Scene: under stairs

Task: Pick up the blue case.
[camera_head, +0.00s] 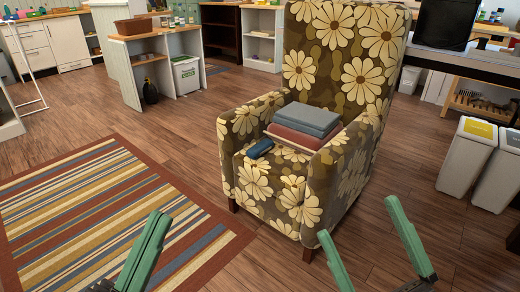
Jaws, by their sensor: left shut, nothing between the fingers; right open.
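A small dark blue case (260,148) lies on the seat of a flower-patterned armchair (245,178), near the seat's front left. Just behind and to the right of it is a stack of folded cloths (305,120), grey-blue over dark red. My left gripper (157,218) has green fingers and is shut and empty. It is in front of the striped rug's right part, low and left of the chair. My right gripper (357,217) is open and empty, its two green fingers spread apart at the lower right, in front of the chair. Neither gripper touches the case.
The armchair's arms rise on both sides of the seat, and its tall back stands behind. A striped rug (90,205) covers the floor at left. Bins (467,155) stand at right. A shelf unit (155,75) stands behind at left. Wooden floor between them is clear.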

